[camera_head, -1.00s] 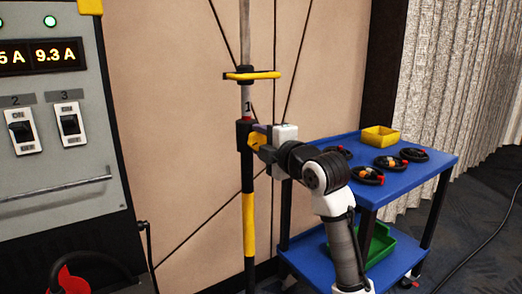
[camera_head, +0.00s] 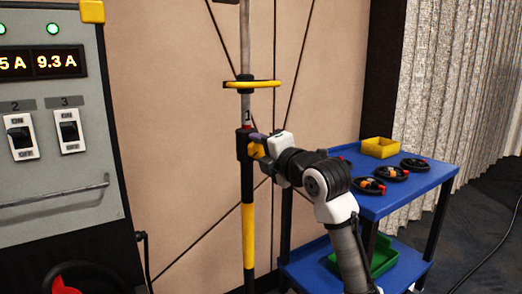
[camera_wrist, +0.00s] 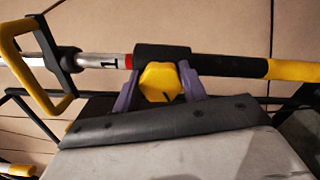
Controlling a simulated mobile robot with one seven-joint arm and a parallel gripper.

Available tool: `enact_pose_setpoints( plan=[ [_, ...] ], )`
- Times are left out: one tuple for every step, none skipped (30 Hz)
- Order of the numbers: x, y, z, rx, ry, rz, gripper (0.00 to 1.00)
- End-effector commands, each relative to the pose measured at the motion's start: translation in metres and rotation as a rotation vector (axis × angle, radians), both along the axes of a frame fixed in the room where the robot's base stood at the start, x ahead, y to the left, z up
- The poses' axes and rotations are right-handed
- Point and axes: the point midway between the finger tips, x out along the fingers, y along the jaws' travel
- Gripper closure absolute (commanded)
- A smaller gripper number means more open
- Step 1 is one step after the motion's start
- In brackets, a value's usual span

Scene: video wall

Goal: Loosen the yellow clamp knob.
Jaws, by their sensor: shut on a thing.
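The yellow clamp knob (camera_wrist: 159,82) sits on the black collar (camera_wrist: 162,52) of the upright pole, beside a red band and the number 1. In the wrist view my gripper (camera_wrist: 160,88) has its two purple fingers on either side of the knob, shut on it. In the head view my gripper (camera_head: 260,142) reaches the collar (camera_head: 245,143) from the right, and the knob (camera_head: 257,151) shows only in part behind the fingers. The pole (camera_head: 249,225) is black and yellow below the collar and grey above.
A blue cart (camera_head: 425,184) stands to the right with a yellow bin (camera_head: 380,147) and several coiled black cables (camera_head: 414,164). A grey switch panel (camera_head: 50,180) stands at the left.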

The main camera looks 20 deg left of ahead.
Motion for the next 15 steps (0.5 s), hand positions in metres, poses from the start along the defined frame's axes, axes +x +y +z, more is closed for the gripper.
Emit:
enact_pose_setpoints(
  plan=[
    [-0.0003, 0.0001, -0.0009, -0.003, 0.000, 0.000, 0.81],
    [-0.0003, 0.0001, -0.0009, -0.003, 0.000, 0.000, 0.81],
    [-0.0003, 0.0001, -0.0010, -0.004, 0.000, 0.000, 0.53],
    [-0.0003, 0.0001, -0.0009, -0.003, 0.000, 0.000, 0.49],
    [-0.0003, 0.0001, -0.0009, -0.003, 0.000, 0.000, 0.45],
    [-0.0003, 0.0001, -0.0008, -0.003, 0.000, 0.000, 0.40],
    [-0.0002, 0.0001, -0.0007, -0.003, 0.000, 0.000, 0.36],
    [-0.0003, 0.0001, -0.0006, -0.002, 0.001, 0.000, 0.36],
    [-0.0002, 0.0000, -0.0006, -0.001, 0.000, 0.000, 0.36],
    [-0.0002, 0.0000, -0.0005, -0.001, 0.000, 0.000, 0.36],
    [-0.0001, 0.0001, -0.0005, -0.001, 0.000, 0.000, 0.36],
    [-0.0002, 0.0001, -0.0004, -0.001, 0.000, 0.000, 0.36],
    [-0.0001, 0.0001, -0.0003, -0.001, 0.000, 0.000, 0.36],
    [-0.0002, 0.0000, -0.0002, -0.001, 0.000, 0.000, 0.36],
    [-0.0003, -0.0004, -0.0002, -0.001, 0.000, 0.000, 0.36]
  ],
)
